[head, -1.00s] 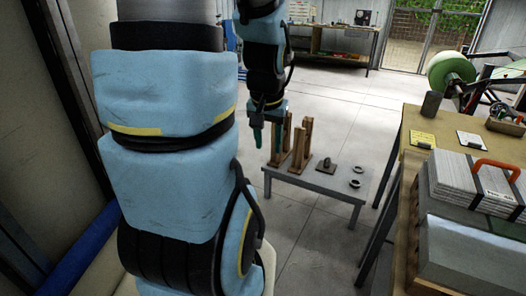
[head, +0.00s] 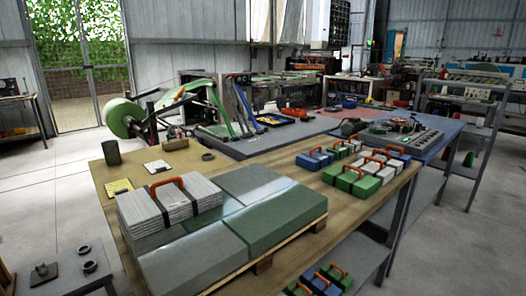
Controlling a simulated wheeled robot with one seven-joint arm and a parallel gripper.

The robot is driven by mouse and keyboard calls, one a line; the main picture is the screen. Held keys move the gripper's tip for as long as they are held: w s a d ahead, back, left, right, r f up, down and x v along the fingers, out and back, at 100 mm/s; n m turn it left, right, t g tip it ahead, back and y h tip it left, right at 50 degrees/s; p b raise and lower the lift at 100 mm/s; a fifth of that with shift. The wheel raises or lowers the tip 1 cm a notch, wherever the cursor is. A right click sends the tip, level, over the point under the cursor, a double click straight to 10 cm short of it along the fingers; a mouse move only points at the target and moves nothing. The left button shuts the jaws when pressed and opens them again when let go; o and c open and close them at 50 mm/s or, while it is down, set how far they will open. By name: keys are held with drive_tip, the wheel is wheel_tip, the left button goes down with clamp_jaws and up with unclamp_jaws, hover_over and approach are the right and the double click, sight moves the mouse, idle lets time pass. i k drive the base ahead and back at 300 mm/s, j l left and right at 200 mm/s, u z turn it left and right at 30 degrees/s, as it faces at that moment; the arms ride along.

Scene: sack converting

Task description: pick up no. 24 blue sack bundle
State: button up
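Several small sack bundles with orange handles stand on the right part of the wooden table. A blue bundle (head: 315,159) is at the left of this group, and blue also shows at its right end (head: 397,153). A green bundle (head: 357,180) is at the front. On a lower shelf, a blue and green bundle group (head: 320,282) is partly cut off by the bottom edge. No number is readable, so I cannot tell which is no. 24. My gripper and arm are not in view.
The wooden table (head: 125,168) bears a pallet of grey-green stacks (head: 262,208) and a white bundle (head: 171,205) with an orange handle. A dark cylinder (head: 111,152) stands at its left. Grey shelving (head: 462,107) is at right. Floor at left (head: 50,185) is clear.

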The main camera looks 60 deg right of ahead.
sight(402, 157)
drive_tip(key=k+z, duration=0.1)
drive_tip(key=k, duration=0.55)
drive_tip(key=z, duration=1.95)
drive_tip(key=i+z, duration=0.1)
drive_tip(key=z, duration=0.35)
drive_tip(key=i+l+z, duration=0.1)
drive_tip(key=z, duration=0.35)
drive_tip(key=i+z, duration=0.1)
drive_tip(key=z, duration=0.35)
drive_tip(key=i+z, duration=0.1)
drive_tip(key=z, duration=0.35)
drive_tip(key=i+j, duration=0.15)
drive_tip(key=i, duration=0.35)
drive_tip(key=i+j, duration=0.15)
drive_tip(key=i, duration=0.3)
drive_tip(key=i+j, duration=0.15)
drive_tip(key=i, duration=0.35)
drive_tip(key=i+j, duration=0.15)
drive_tip(key=i, duration=2.35)
drive_tip(key=i+z, duration=0.15)
drive_tip(key=i, duration=0.7)
drive_tip(key=i+j+z, duration=0.15)
drive_tip(key=i, duration=0.7)
drive_tip(key=i+z, duration=0.1)
drive_tip(key=z, duration=2)
